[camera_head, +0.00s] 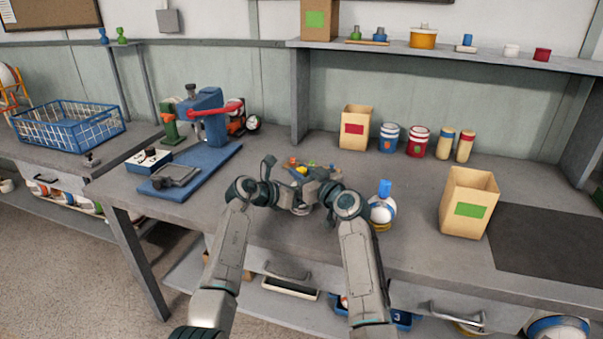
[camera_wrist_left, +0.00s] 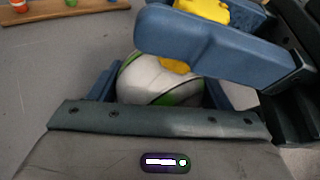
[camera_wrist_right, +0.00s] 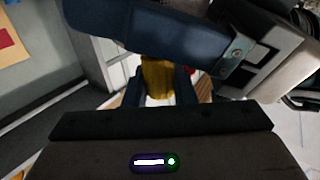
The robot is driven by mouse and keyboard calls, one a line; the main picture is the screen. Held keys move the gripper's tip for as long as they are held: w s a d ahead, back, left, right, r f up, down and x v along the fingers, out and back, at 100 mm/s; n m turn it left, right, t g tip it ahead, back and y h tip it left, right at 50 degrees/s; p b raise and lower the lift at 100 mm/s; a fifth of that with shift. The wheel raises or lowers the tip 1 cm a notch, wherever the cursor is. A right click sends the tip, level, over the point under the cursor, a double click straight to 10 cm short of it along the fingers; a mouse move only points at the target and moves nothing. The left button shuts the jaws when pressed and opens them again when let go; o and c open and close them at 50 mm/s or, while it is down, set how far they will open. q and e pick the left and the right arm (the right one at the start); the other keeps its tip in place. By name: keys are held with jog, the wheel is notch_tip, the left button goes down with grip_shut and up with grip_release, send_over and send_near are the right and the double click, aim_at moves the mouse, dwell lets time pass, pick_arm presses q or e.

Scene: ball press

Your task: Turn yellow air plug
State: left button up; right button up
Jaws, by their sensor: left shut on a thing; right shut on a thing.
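The yellow air plug (camera_wrist_left: 205,10) sits at the top of a white ball with a green stripe (camera_wrist_left: 150,80) in the left wrist view. My left gripper (camera_head: 287,196) is shut on the ball, whose sides sit between its blue fingers. My right gripper (camera_head: 310,180) is shut on the yellow plug, which shows between its fingers in the right wrist view (camera_wrist_right: 158,78). In the head view the two grippers meet above the bench and hide most of the ball; a bit of yellow (camera_head: 302,170) shows between them.
A wooden rack with coloured plugs (camera_wrist_left: 65,12) lies just beyond the grippers. A white and blue ball with a blue plug (camera_head: 382,211) stands close on the right. The blue press (camera_head: 208,120) is on the left, an open cardboard box (camera_head: 455,190) further right.

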jog(key=o, duration=1)
jog(key=v, duration=1.2)
